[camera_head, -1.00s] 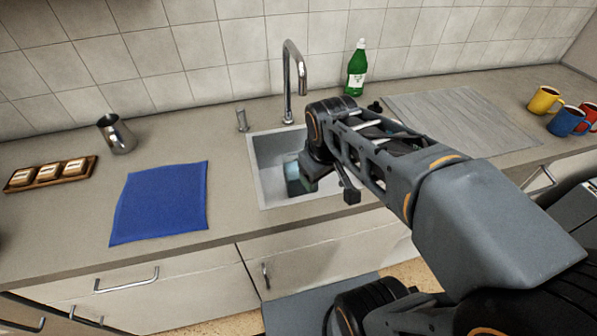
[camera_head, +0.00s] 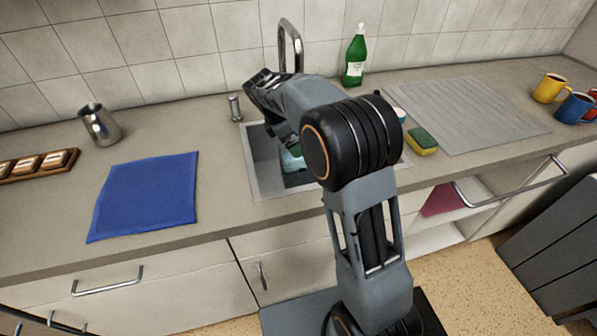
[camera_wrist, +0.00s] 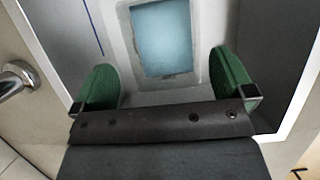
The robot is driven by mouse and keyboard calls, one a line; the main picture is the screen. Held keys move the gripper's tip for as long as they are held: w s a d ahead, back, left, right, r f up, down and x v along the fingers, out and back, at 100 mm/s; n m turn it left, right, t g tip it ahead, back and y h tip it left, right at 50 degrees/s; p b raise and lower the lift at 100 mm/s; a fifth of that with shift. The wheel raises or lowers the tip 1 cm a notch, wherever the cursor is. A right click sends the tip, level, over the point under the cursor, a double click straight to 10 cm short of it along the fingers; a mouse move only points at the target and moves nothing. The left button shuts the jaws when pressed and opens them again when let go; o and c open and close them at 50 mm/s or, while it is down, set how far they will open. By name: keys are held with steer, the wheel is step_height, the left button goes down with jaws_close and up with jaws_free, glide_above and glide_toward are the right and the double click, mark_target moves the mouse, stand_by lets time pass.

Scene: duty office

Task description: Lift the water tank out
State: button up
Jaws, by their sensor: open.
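The water tank (camera_wrist: 160,40) is a clear, pale-walled rectangular container with blue water in it, standing in the sink. In the head view a small part of the tank (camera_head: 291,160) shows in the sink, and my arm covers the rest. My gripper (camera_wrist: 166,84) is open and empty, its two green finger pads set wide apart. In the wrist view the tank lies just ahead of the pads, near the middle of the gap. I see no contact between pads and tank. In the head view the fingers are hidden by my arm.
The sink (camera_head: 254,162) has a tall tap (camera_head: 291,40) behind it. A green bottle (camera_head: 355,60), a sponge (camera_head: 421,141) and a ribbed draining mat (camera_head: 470,115) are to the right. A blue cloth (camera_head: 147,195) and a metal jug (camera_head: 99,123) are to the left.

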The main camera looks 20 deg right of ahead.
mark_target(298, 167)
steer(key=x, duration=0.7)
steer(key=shift+s+a+f+b, duration=0.15)
steer(key=shift+f+b, duration=0.05)
steer(key=shift+b, duration=0.2)
steer(key=shift+f, duration=0.15)
steer(key=shift+c, duration=0.3)
steer(key=c, duration=1.5)
steer(key=shift+c, duration=0.9)
steer(key=shift+r, duration=0.2)
